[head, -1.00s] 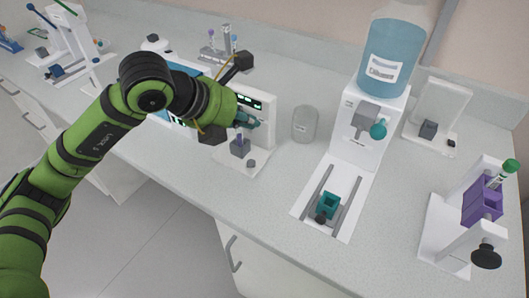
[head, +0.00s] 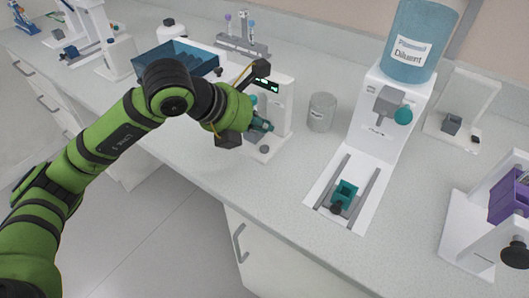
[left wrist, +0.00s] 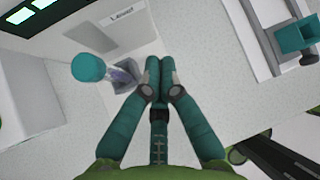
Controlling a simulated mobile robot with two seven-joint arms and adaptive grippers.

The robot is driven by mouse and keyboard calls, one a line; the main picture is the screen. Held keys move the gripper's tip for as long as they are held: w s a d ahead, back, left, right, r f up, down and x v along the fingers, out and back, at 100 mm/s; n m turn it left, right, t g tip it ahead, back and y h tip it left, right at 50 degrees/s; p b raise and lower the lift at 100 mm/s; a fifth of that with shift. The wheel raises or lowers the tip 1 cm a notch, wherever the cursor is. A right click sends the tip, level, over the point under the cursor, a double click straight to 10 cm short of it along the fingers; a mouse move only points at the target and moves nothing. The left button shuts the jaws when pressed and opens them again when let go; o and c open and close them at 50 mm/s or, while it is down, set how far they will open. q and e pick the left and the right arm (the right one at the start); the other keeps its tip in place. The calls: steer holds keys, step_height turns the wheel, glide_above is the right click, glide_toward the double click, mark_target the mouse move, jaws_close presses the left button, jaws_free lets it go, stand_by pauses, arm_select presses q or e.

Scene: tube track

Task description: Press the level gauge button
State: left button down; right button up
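The level gauge is a white upright panel with a lit green display (head: 268,86), partly hidden behind my left gripper (head: 265,126). Its low round grey button (head: 264,149) sits on its base, just below my fingertips in the head view. In the left wrist view its "Level" label (left wrist: 120,15) shows, along with a teal-capped tube (left wrist: 88,67) standing in a grey holder (left wrist: 126,76). My left gripper (left wrist: 159,62) is shut with its fingertips together and nothing between them. It is beside the holder; the button is hidden there. My right gripper is not in view.
A blue tray (head: 176,58) and a tube rack (head: 243,44) are behind. The counter's front strip is clear.

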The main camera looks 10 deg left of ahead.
mark_target(262, 149)
arm_select(q)
steer(key=shift+f+b, duration=1.15)
steer(key=shift+f, duration=0.4)
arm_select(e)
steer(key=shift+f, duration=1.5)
arm_select(q)
steer(key=shift+f+b, duration=0.45)
steer(key=shift+b, duration=0.15)
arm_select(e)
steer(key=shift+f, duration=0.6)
arm_select(q)
steer(key=shift+f+b, duration=0.4)
steer(key=shift+b, duration=0.1)
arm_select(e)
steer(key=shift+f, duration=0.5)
arm_select(q)
steer(key=shift+r, duration=0.1)
steer(key=shift+r+p, duration=0.4)
steer(key=shift+r, duration=0.35)
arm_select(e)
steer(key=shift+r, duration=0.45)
arm_select(q)
steer(key=shift+r+p, duration=1.6)
steer(key=shift+r, duration=0.95)
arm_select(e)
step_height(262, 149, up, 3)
